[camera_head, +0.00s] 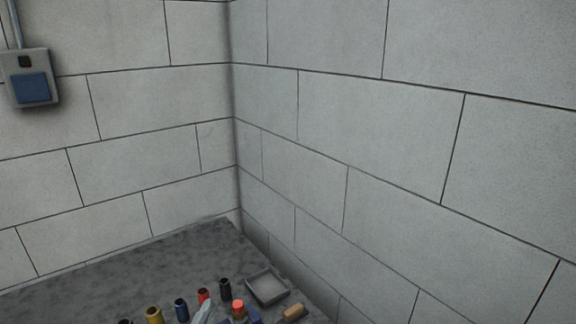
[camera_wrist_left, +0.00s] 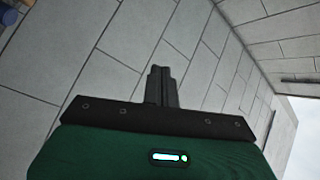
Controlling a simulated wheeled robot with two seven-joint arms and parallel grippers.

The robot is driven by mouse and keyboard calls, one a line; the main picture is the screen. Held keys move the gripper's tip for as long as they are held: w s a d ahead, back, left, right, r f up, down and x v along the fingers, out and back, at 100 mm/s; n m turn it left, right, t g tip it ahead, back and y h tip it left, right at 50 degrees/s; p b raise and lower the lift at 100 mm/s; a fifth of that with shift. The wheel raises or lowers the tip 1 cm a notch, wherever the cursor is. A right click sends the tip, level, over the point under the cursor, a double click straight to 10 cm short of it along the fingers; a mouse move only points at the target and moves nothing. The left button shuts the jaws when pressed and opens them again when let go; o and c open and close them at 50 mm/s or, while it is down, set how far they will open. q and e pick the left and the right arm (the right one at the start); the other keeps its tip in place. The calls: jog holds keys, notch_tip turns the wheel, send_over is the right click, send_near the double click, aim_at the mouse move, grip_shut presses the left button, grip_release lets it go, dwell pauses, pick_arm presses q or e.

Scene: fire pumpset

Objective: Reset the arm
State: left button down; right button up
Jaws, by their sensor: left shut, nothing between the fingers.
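My left gripper (camera_wrist_left: 162,72) shows in the left wrist view. Its two dark fingers are together, and nothing is held between them. Grey block wall fills the view behind the fingers, and the gripper appears clear of any object. I cannot make out either gripper for certain in the head view. My right gripper is not in view.
In the head view, a dark grey surface (camera_head: 150,262) lies in the wall corner. A grey tray (camera_head: 267,287), a red bottle (camera_head: 203,296), a yellow bottle (camera_head: 154,314) and other small items stand on it. A switch box (camera_head: 30,80) hangs on the left wall.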

pick_arm(q)
jog(key=s+a+f+n+g+y, duration=0.35)
jog(key=a+f+n, duration=0.2)
jog(key=f, duration=0.35)
jog(key=s+a+f+n+g, duration=0.2)
jog(key=s+f+n+g, duration=0.5)
jog(key=s+f+g, duration=0.75)
jog(key=s+f+t, duration=0.1)
jog(key=s+f, duration=0.1)
jog(key=f, duration=1.3)
jog(key=s+f, duration=0.2)
jog(key=f, duration=1.3)
jog(key=s+a+f, duration=0.1)
jog(key=s+f, duration=0.8)
jog(key=f, duration=0.1)
jog(key=s+a+f+g, duration=0.1)
jog(key=s+a+f, duration=0.1)
jog(key=s+f, duration=0.8)
jog(key=shift+s+a+f+m, duration=0.15)
jog(key=shift+a+f+m, duration=0.1)
jog(key=shift+f+m, duration=0.15)
